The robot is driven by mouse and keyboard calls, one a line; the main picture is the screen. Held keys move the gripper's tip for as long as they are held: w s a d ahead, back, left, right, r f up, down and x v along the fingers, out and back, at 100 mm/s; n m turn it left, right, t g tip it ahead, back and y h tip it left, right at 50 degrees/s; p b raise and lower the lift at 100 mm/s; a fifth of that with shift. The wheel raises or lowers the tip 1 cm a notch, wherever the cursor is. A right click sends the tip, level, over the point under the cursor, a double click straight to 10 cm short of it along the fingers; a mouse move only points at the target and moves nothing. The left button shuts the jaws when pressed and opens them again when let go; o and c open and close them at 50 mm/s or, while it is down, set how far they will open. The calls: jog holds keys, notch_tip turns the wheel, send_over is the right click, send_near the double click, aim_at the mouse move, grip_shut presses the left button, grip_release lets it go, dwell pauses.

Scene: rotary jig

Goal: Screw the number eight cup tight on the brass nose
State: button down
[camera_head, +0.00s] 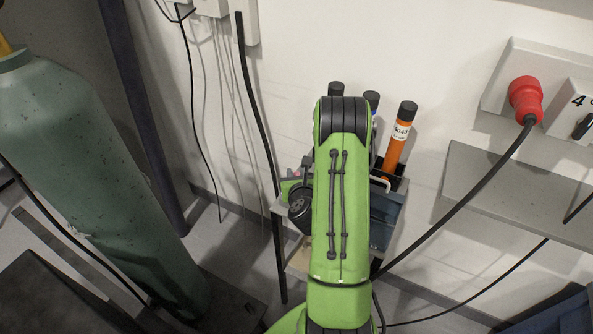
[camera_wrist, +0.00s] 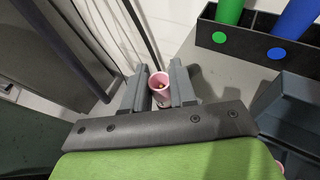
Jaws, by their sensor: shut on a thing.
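A small pink cup (camera_wrist: 161,84) sits between the two grey fingers of my gripper (camera_wrist: 160,76) in the wrist view. The fingers close on it from left and right. Its open end faces the camera, and a small brassy spot shows inside it. I cannot read a number on the cup, and I cannot tell how it sits on the brass nose. In the head view my green arm hides the cup, the nose and my gripper.
A black rack (camera_wrist: 242,44) holds a green tube (camera_wrist: 229,12) and a blue tube (camera_wrist: 294,18). An orange tube (camera_head: 397,142) stands behind my arm. A large green gas cylinder (camera_head: 85,170) leans at left. A red plug (camera_head: 525,100) with a black cable is at right.

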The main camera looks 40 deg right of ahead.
jog(key=shift+r+m+g+h+p, duration=0.25)
jog(key=shift+m+g+h+p, duration=0.8)
jog(key=shift+p, duration=3.5)
jog(key=shift+f+m+h+p, duration=0.1)
jog(key=shift+m+h+p, duration=0.15)
jog(key=shift+m+p, duration=0.35)
jog(key=shift+f+m+g+h, duration=0.15)
jog(key=shift+m+g+h, duration=0.35)
jog(key=shift+g, duration=0.45)
jog(key=c, duration=0.8)
grip_release()
jog(key=shift+s, duration=0.1)
